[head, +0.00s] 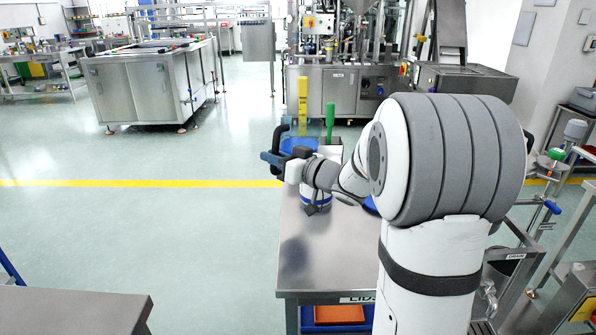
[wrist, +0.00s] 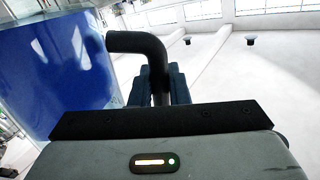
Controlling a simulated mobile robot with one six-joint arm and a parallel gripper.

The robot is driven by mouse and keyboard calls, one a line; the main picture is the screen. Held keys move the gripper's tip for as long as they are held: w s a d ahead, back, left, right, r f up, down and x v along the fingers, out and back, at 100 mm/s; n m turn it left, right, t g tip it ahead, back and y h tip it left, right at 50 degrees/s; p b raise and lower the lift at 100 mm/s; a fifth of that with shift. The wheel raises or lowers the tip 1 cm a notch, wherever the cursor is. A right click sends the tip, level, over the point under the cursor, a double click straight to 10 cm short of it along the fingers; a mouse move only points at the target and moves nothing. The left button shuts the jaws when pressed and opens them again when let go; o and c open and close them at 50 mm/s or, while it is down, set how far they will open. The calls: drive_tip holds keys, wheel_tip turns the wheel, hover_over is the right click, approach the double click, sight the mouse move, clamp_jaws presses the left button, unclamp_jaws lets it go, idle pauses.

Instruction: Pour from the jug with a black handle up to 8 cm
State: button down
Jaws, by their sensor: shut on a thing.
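My gripper (wrist: 172,88) is shut on the black handle (wrist: 140,45) of a jug in the wrist view. The blue jug body (wrist: 60,75) fills the left of that view, and its inside and contents do not show. In the head view my gripper (head: 275,158) is at the far end of the steel table (head: 315,255). Blue of the jug (head: 299,143) shows just behind it, partly covered by my wrist. I cannot tell its exact tilt. A yellow upright strip with marks (head: 303,100) stands behind; its marks are too small to read.
A green upright piece (head: 330,122) rises beside the yellow strip. A white and blue container (head: 317,200) shows partly below my wrist. The near table top is clear. Steel machines (head: 335,90) stand behind, and open floor (head: 130,230) lies to the left.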

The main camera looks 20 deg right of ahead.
drive_tip(key=shift+s+a+r+m+p, duration=0.15)
drive_tip(key=shift+r+m+p, duration=0.25)
drive_tip(key=shift+r+p, duration=0.8)
idle(0.4)
drive_tip(key=shift+f+p, duration=0.55)
drive_tip(key=shift+f, duration=0.05)
drive_tip(key=shift+f+m, duration=0.15)
drive_tip(key=shift+m, duration=0.15)
drive_tip(key=shift+f, duration=0.15)
drive_tip(key=shift+f, duration=0.4)
drive_tip(key=shift+m, duration=0.3)
drive_tip(key=shift+s+a+f, duration=0.1)
drive_tip(key=shift+f, duration=0.25)
idle(0.7)
